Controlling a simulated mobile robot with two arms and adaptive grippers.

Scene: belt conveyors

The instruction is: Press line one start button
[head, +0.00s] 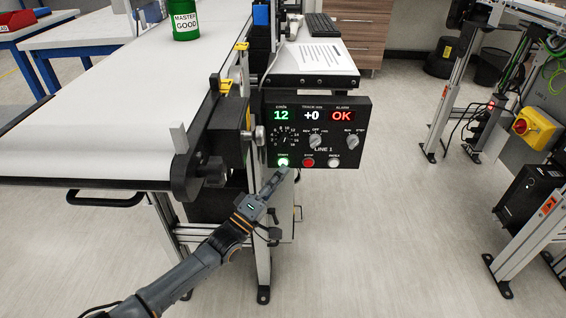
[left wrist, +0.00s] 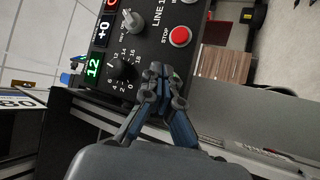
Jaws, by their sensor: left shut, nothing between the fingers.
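The black LINE 1 control panel (head: 348,142) is on the conveyor's side. Its green start button (head: 283,162) is lit, at the lower left of the panel. The red STOP button (head: 308,162) and a white button (head: 333,163) sit to its right. My left gripper (head: 282,172) is shut and empty, its tip just below the start button in the head view. In the left wrist view the shut fingertips (left wrist: 157,72) overlap the panel and mostly hide the green button; the red STOP button (left wrist: 180,37) shows clear. I cannot tell whether the tips touch. My right gripper is out of view.
The white conveyor belt (head: 120,100) runs at the left and bears a green container (head: 185,20). A shelf with a paper (head: 314,57) is above the panel. Knobs (head: 315,141) stick out from the panel. Open floor (head: 390,230) lies to the right.

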